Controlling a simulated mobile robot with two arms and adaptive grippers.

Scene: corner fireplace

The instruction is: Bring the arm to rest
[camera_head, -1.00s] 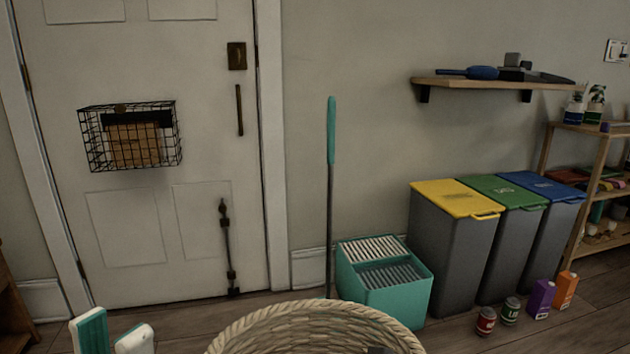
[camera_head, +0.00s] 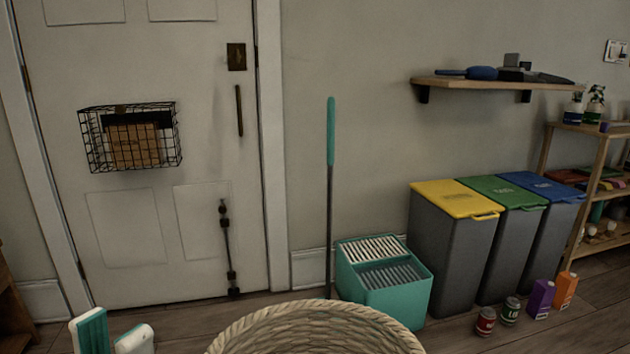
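I make out no gripper in the head view. A woven wicker basket (camera_head: 315,318) stands at the bottom centre, cut off by the lower edge. Only its far rim and part of its inner wall show, so what lies deeper inside is hidden. No arm of mine is clearly visible over the basket or the floor.
A teal divided bin (camera_head: 385,300) with a teal-handled pole (camera_head: 331,190) stands by the wall. Yellow, green and blue-lidded bins (camera_head: 455,245) stand right of it. Cans (camera_head: 486,321) and cartons (camera_head: 541,298) stand before them. Teal-and-white items (camera_head: 90,330) are at lower left.

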